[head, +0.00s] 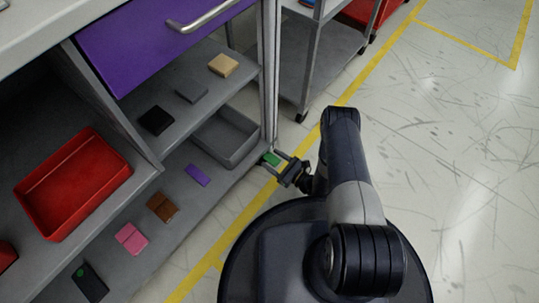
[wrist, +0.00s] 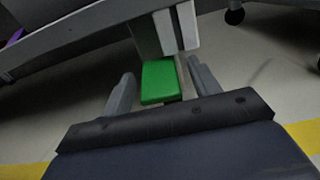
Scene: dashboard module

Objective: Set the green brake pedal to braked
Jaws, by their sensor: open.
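The green brake pedal (wrist: 160,82) is a flat green pad at the foot of a grey post in the wrist view. It also shows in the head view (head: 271,159), low beside the shelf's right upright. My gripper (head: 278,165) is at the pedal, low above the floor. In the wrist view my gripper (wrist: 158,88) is open, with one finger on each side of the pedal and gaps between. I cannot tell whether the fingers touch it. The pedal's mount is partly hidden behind the pad.
The grey shelf unit with a purple drawer (head: 150,40) stands at the left. Its lower levels hold a grey bin (head: 226,138), a red tray (head: 72,183) and several small blocks. A grey cart (head: 318,55) stands behind. The floor at the right is clear.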

